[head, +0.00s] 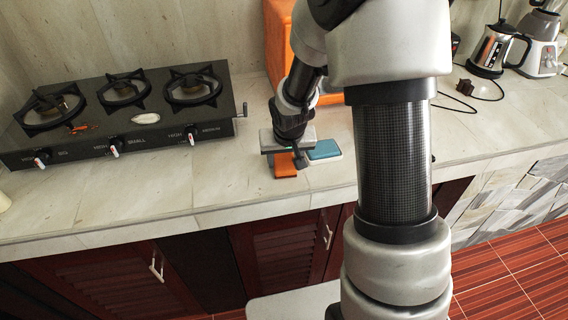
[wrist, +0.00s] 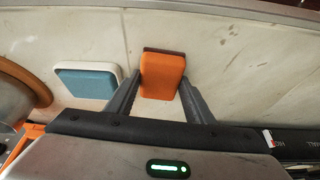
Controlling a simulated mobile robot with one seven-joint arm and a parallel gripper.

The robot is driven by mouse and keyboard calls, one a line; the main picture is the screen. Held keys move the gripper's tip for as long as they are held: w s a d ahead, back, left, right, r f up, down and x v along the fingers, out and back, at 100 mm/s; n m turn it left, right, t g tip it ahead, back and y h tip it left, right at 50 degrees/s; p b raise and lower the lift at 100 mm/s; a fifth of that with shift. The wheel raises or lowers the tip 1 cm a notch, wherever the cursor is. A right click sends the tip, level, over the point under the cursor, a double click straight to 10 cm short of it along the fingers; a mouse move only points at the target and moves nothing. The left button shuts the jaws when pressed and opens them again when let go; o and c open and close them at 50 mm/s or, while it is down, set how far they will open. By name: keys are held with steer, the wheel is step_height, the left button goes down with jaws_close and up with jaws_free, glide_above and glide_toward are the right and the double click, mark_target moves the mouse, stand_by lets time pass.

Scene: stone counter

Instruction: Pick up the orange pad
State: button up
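The orange pad (wrist: 162,74) lies on the counter near its front edge. In the wrist view it sits between the two fingertips of my gripper (wrist: 158,92), one finger on each side. The fingers are apart; narrow gaps seem to show beside the pad, and I cannot tell whether either finger touches it. In the head view the orange pad (head: 285,165) shows partly from under my gripper (head: 286,158), which points down over it and hides its far part.
A blue and white pad (head: 324,150) lies close on the right of the orange pad. A black gas stove (head: 120,115) stands to the left. An orange box (head: 280,45) stands behind. A kettle (head: 492,50) and a blender (head: 540,45) stand far right. The counter's front edge is close.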

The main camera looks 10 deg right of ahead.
mark_target(285, 162)
steer(key=shift+c, duration=1.2)
step_height(285, 162, up, 10)
steer(key=p, duration=0.1)
steer(key=shift+p, duration=0.35)
steer(key=shift+o, duration=0.9)
steer(key=shift+c, duration=0.6)
steer(key=shift+d, duration=0.1)
